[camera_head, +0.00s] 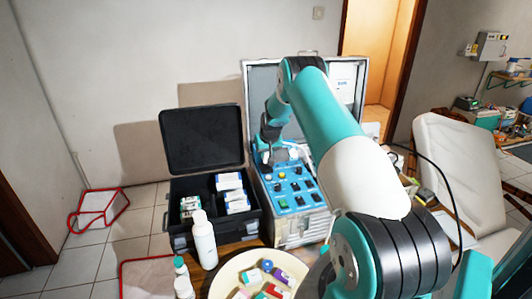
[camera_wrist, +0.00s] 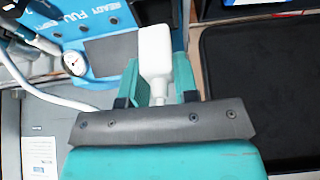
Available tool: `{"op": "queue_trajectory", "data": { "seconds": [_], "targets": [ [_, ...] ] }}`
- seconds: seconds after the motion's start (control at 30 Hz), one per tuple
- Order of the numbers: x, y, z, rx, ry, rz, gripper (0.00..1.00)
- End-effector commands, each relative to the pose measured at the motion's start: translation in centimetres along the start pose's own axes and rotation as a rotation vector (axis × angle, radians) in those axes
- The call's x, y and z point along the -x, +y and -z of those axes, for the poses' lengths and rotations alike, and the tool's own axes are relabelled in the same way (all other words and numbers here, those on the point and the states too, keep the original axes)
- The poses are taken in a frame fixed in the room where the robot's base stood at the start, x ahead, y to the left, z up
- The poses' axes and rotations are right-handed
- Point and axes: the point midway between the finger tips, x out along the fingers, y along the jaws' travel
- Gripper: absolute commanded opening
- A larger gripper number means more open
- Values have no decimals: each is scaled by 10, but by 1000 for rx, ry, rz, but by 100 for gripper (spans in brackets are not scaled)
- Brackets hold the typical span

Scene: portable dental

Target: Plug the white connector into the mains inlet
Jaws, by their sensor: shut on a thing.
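My gripper (camera_wrist: 157,75) is shut on the white connector (camera_wrist: 155,48), which stands up between the teal fingers in the wrist view. In the head view my arm reaches over the open silver case (camera_head: 292,232) with the blue control panel (camera_head: 283,198). My gripper is down at the back of that panel there, and the connector cannot be made out clearly. I cannot pick out the mains inlet in either view.
An open black case (camera_head: 203,140) with small boxes stands left of the silver case. A white bottle (camera_head: 204,243) and a round tray (camera_head: 222,285) are in front. A white hose (camera_wrist: 55,100) curves left of my gripper. A pale chair (camera_head: 455,170) stands right.

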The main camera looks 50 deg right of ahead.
Motion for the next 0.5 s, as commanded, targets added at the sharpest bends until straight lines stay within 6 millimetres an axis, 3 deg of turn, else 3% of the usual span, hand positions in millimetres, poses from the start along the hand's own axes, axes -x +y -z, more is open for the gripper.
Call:
{"op": "queue_trajectory", "data": {
  "seconds": [0.5],
  "targets": [
    [-3,-1,-1,0,1,0,5]
  ]
}}
